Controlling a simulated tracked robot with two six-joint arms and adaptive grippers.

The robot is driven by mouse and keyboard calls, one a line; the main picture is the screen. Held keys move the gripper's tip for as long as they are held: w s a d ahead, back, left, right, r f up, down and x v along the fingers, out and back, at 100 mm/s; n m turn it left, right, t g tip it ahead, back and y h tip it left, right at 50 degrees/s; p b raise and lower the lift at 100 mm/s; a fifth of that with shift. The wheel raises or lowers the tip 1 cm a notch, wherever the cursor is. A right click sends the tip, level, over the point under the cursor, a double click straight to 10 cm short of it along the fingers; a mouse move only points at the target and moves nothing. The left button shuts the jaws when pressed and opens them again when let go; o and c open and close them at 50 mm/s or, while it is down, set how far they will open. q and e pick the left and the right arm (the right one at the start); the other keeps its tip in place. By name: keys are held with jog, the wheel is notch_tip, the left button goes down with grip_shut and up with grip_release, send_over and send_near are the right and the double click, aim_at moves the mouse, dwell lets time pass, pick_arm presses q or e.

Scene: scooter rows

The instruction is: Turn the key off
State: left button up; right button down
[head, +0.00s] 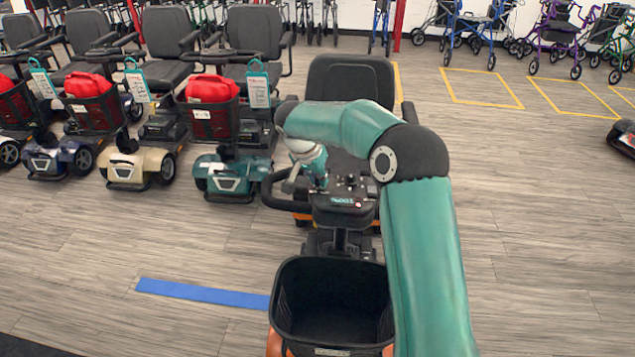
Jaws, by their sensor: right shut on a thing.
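An orange and black scooter (348,78) stands in the middle, its seat at the back and its control console (345,207) facing me. My right arm reaches in from the lower right, bends over the scooter and comes down to the left part of the console. My right gripper (319,184) is at the console, with its fingers shut. The key is too small and covered by the fingers to make out; the gripper appears shut on it. My left gripper is not in view.
The scooter's empty black basket (282,312) is in front, below the console. A handlebar loop (270,190) is close to the gripper's left. Several parked scooters (228,175) with red bags stand at left. Walkers (470,28) line the back.

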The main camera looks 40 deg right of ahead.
jog(key=shift+s+d+n+t+y+b, duration=0.1)
jog(key=shift+n+t+y+b, duration=0.2)
jog(key=shift+n+t+b, duration=0.6)
jog(key=n+y+b, duration=0.1)
jog(key=n, duration=0.2)
jog(key=shift+d+r+t, duration=0.1)
jog(key=shift+t, duration=0.2)
jog(key=n, duration=0.1)
jog(key=n+y, duration=0.1)
jog(key=shift+s+d+r+n+t, duration=0.1)
jog(key=shift+s+n+t, duration=0.05)
jog(key=shift+n+t, duration=0.15)
jog(key=shift+d+n+t+y+p, duration=0.1)
jog(key=shift+n+t+y+p, duration=0.35)
jog(key=shift+n, duration=0.65)
jog(key=c, duration=1.1)
grip_release()
jog(key=v, duration=1.1)
jog(key=shift+s+r, duration=0.1)
jog(key=shift+r, duration=0.25)
